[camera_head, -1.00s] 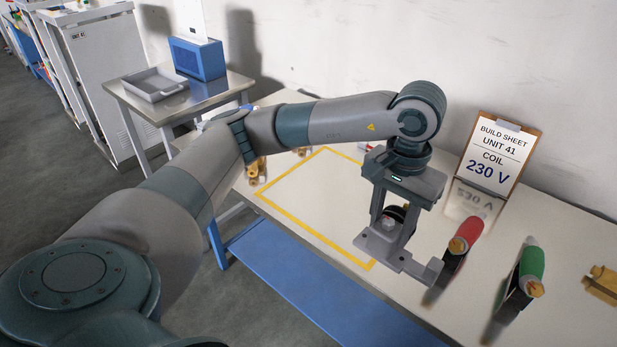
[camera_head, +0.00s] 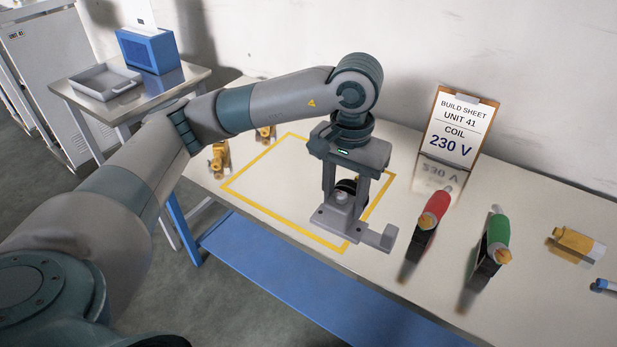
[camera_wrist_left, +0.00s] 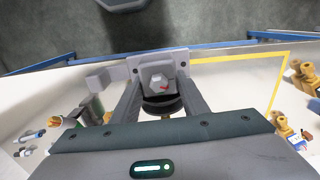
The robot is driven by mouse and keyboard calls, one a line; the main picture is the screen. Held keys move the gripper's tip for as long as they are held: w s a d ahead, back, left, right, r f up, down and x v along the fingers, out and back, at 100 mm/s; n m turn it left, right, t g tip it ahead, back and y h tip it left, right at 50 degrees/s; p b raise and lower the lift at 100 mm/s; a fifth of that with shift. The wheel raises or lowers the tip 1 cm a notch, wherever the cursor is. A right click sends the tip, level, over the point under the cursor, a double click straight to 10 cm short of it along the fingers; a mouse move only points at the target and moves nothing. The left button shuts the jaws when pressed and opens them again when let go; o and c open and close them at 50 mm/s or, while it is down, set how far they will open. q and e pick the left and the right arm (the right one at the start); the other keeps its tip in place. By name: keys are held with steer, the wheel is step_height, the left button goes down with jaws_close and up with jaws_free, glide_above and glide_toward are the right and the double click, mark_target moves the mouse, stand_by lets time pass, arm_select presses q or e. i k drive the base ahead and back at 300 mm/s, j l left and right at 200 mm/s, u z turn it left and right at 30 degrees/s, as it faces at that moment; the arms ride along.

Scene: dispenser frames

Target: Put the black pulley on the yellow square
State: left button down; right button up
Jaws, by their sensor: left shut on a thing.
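The black pulley (camera_head: 347,186) shows between the fingers of my left gripper (camera_head: 345,205), which is shut on it. In the left wrist view the dark pulley (camera_wrist_left: 163,105) sits between the two fingers, partly hidden by a grey block at the fingertips. The yellow square (camera_head: 262,226) is a taped outline on the pale table. In the head view my gripper overlaps the right part of the outline and hides some of it. The gap between gripper and table is hard to judge. My right gripper is not in view.
A red-topped part (camera_head: 434,208) and a green-topped part (camera_head: 497,230) stand right of the gripper. A yellow part (camera_head: 577,245) lies farther right. Brass-coloured fittings (camera_head: 219,160) stand left of the square. A build sheet clipboard (camera_head: 452,135) leans by the wall. The square's left interior looks clear.

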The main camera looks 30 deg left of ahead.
mark_target(315, 188)
steer(key=i+j, duration=0.3)
steer(key=j, duration=0.2)
steer(key=i+j, duration=0.3)
steer(key=j, duration=0.15)
